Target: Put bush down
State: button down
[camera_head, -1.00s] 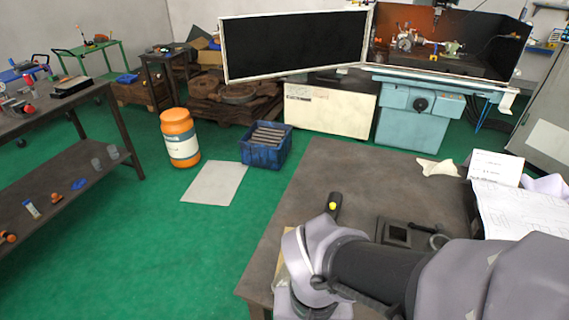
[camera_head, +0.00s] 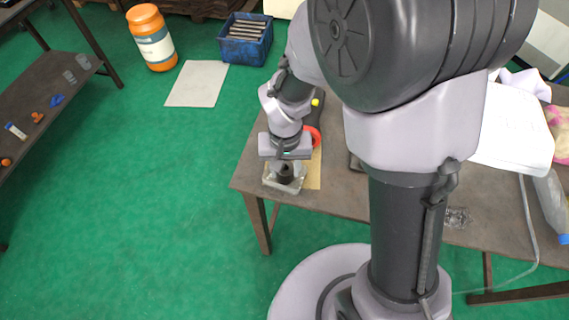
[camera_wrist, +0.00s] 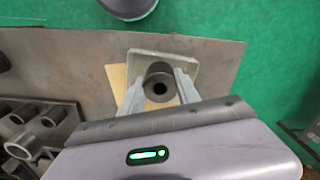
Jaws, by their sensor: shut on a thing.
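The bush (camera_wrist: 158,85) is a dark, short cylinder with a hole through it, seen nearly end-on in the wrist view. My gripper (camera_wrist: 160,90) is shut on it, one pale finger on each side. In the head view my gripper (camera_head: 285,168) points down at the table's near left corner, with the bush (camera_head: 286,176) between its fingers. A light grey square plate or tray (camera_wrist: 178,61) lies beneath the bush; it also shows in the head view (camera_head: 292,187). I cannot tell whether the bush touches it.
A tan sheet (camera_head: 314,172) lies under the plate on the dark table (camera_head: 249,180), whose edge is close. A red round object (camera_head: 312,136) is just behind my gripper. A dark grey fixture with tubes (camera_wrist: 40,125) stands at left in the wrist view. Papers (camera_head: 512,130) lie at right.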

jog(key=shift+f, duration=0.25)
jog(key=c, duration=0.9)
grip_release()
jog(key=shift+r, duration=0.1)
jog(key=shift+r, duration=0.1)
notch_tip(320, 180, up, 14)
jog(key=p, duration=0.5)
jog(key=s+d+r+m+t, duration=0.1)
jog(key=s+d+r+t, duration=0.1)
jog(key=s+r, duration=0.1)
jog(key=s+d+r+m+t+y, duration=0.1)
jog(key=s+d+r+t, duration=0.1)
jog(key=s+r, duration=0.2)
jog(key=s+d+r+m+t+y, duration=0.1)
jog(key=s+d+r, duration=0.1)
jog(key=s+r, duration=0.2)
jog(key=shift+s+d+r+m+t, duration=0.1)
jog(key=shift+d+r+m+t, duration=0.1)
jog(key=shift+r, duration=0.35)
jog(key=shift+s+d+r+m+t, duration=0.1)
jog(key=shift+d+r+m+t, duration=0.1)
jog(key=shift+r, duration=0.35)
